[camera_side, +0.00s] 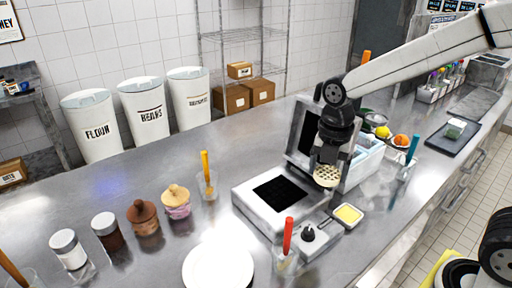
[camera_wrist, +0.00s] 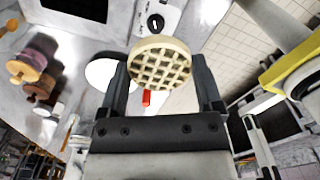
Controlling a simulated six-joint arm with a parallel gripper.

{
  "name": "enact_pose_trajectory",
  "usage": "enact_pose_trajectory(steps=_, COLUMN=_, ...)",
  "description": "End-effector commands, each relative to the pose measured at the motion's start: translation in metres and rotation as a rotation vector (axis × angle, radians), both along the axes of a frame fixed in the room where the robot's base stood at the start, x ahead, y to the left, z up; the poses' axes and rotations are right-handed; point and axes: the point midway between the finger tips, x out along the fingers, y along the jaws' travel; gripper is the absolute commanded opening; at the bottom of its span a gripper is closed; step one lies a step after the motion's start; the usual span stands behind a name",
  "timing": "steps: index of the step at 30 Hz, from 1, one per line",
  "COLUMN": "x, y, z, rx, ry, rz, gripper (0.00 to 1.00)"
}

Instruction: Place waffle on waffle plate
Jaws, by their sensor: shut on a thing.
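A round, pale tan waffle (camera_side: 326,176) is held in my gripper (camera_side: 328,168), above the front right part of the waffle iron (camera_side: 272,235). In the wrist view the waffle (camera_wrist: 160,66) sits between the two dark fingers of my gripper (camera_wrist: 162,75), its grid face toward the camera. The iron's lid stands open and its black cooking plate is bare. A round white plate (camera_side: 219,268) lies on the counter at the bottom of the side view, left of my gripper. It also shows in the wrist view (camera_wrist: 103,73), partly hidden behind a finger; nothing is seen on it.
A red-handled tool in a clear holder (camera_side: 287,240) stands between the plate and the iron. A small yellow-filled dish (camera_side: 348,215) is at the iron's right. Several jars (camera_side: 145,216) stand left of the plate. Ingredient tubs (camera_side: 368,160) lie behind my gripper.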

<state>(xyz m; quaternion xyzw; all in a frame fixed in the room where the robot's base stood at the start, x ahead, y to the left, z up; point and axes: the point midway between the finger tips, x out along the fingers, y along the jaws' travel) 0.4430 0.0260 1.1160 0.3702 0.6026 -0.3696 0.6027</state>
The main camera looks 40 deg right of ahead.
Motion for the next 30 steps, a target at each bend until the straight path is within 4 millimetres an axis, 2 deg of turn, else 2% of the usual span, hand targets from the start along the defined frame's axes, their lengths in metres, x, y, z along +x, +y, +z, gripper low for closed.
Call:
enact_pose_trajectory(steps=8, x=-0.002, y=-0.004, z=0.0, rx=0.0, ry=0.001, rz=0.002, gripper=0.6)
enact_pose_trajectory(steps=14, x=0.007, y=-0.003, z=-0.004, rx=0.0, ry=0.002, rz=0.002, gripper=0.6)
enact_pose_trajectory(steps=30, x=0.068, y=0.0, z=-0.031, rx=0.0, ry=0.002, rz=0.001, gripper=0.6)
